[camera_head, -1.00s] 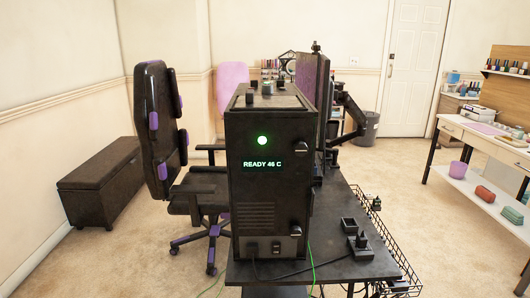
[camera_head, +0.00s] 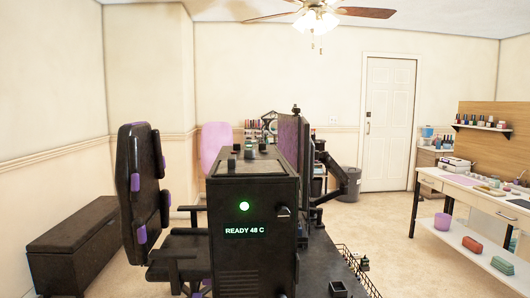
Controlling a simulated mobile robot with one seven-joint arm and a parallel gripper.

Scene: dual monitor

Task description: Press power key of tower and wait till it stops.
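The black computer tower (camera_head: 225,258) stands on the dark desk, left of the picture's middle, its near face toward me. A round green light (camera_head: 244,206) glows on this face. Below it a small display (camera_head: 244,231) reads "READY 48 C" in green. A small dark handle or knob (camera_head: 283,212) sticks out at the right of the face. Several small dark objects stand on top of the tower. I cannot tell which part is the power key. The tower's lower part is cut off by the picture's bottom edge. My gripper is not in view.
A black and purple chair (camera_head: 140,190) stands close to the tower's left. Monitors (camera_head: 292,148) on an arm rise behind its right side. A wire basket (camera_head: 358,272) edges the dark desk (camera_head: 316,268). A white table (camera_head: 470,190) stands at right; floor between is clear.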

